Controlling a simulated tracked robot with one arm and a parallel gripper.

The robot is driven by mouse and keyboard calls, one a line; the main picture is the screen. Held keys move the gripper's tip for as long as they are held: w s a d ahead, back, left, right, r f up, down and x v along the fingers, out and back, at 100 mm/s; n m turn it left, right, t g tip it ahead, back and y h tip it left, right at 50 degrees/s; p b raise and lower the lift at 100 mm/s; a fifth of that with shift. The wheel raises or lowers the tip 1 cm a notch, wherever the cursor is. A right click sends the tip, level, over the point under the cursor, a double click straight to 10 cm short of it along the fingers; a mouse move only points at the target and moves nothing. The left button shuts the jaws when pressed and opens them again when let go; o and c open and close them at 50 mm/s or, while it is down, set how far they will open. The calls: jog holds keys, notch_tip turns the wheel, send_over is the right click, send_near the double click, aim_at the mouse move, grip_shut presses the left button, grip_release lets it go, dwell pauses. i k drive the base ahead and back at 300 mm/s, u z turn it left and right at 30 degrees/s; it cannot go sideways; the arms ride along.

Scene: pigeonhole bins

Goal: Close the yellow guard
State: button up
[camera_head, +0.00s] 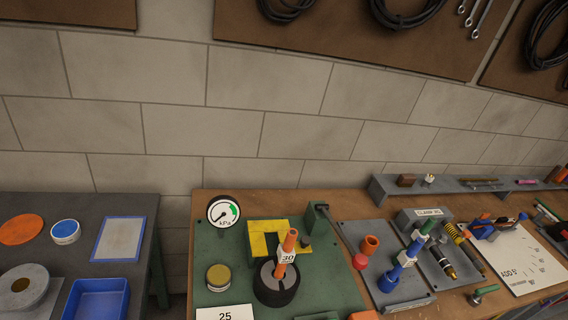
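The yellow guard (262,239) is a yellow piece on a green panel (330,287), on the wooden bench. It is behind and slightly left of an orange upright handle (290,240) with a white tag marked 30, which rises from a round black base (275,286). The handle hides part of the guard. Its hinge and exact angle are too small to tell. My gripper does not show in this view.
A kPa gauge (223,211) stands at the panel's back left, and a yellow-topped round cap (218,277) sits in front of it. Grey fixtures with a blue handle (391,279) stand to the right. A dark table with a blue bin (97,284) stands left, beyond a gap.

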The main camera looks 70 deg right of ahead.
aim_at(257, 228)
jog(key=z, duration=1.05)
jog(key=k, duration=0.7)
jog(key=z, duration=0.5)
jog(key=i, duration=1)
jog(key=u, duration=0.05)
